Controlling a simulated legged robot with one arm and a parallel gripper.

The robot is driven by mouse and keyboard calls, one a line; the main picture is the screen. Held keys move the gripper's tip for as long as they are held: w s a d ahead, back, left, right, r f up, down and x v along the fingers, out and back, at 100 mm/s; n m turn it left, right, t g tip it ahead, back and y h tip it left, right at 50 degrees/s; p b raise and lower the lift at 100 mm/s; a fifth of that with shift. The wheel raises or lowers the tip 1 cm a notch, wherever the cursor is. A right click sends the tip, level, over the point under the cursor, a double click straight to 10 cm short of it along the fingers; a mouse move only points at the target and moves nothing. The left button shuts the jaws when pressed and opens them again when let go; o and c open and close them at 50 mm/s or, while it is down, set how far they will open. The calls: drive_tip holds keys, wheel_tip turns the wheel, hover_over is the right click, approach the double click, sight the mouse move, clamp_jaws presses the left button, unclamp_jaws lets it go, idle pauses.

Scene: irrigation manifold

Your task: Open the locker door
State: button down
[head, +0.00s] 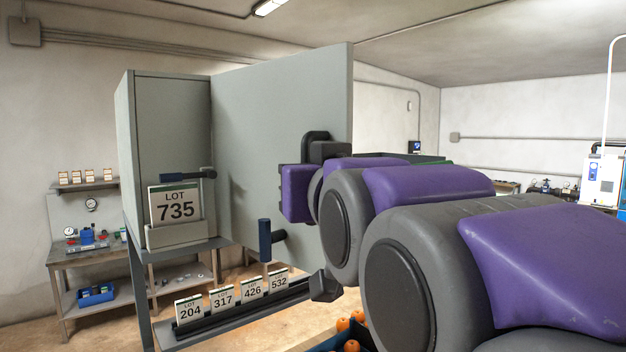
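The grey locker (124,160) stands on a metal frame at left centre. Its door (265,120) is a broad flat grey panel, swung out toward the right of the picture, so the locker front shows open. A dark lever with a blue end (188,176) juts out by the panel's left edge. A dark blue upright handle (265,238) stands low in front of the panel. My gripper (297,192) is in front of the door's right part, close to it. My purple and grey arm hides most of it. Its fingertips and any contact with the door cannot be made out.
A white LOT 735 card (175,208) stands in a grey holder at the locker front. Several LOT cards sit in a dark rack (240,305) below. Orange fruit (352,345) lies at the bottom. A workbench (90,252) stands at left. My arm fills the right foreground.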

drive_tip(key=shift+r, duration=0.2)
drive_tip(key=c, duration=1.4)
unclamp_jaws()
drive_tip(key=shift+o, duration=0.7)
drive_tip(key=shift+a+f, duration=0.1)
drive_tip(key=shift+a, duration=0.05)
drive_tip(key=shift+o, duration=0.2)
drive_tip(key=shift+w+a, duration=0.1)
drive_tip(key=shift+a, duration=0.2)
drive_tip(key=shift+f, duration=0.1)
drive_tip(key=shift+d, duration=0.25)
